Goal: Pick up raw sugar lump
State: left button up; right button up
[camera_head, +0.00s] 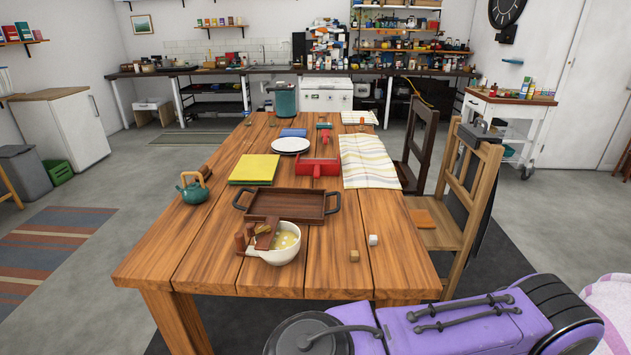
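A small tan-brown cube (354,256), which looks like the raw sugar lump, lies on the near part of the wooden table (215,265), right of the middle. A white cube (373,240) lies just behind it and to its right, apart from it. The top and near side of the brown cube are unobstructed. Neither of my grippers shows in the head view, so nothing is seen touching either cube.
A cream bowl (288,254) with yellow contents and brown pieces at its left stands left of the cubes. Behind are a wooden tray (285,206) and striped cloth (366,163). A chair (465,185) stands right; a purple object (465,325) fills the lower right.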

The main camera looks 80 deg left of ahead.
aim_at(354, 254)
jog(key=u, duration=2.5)
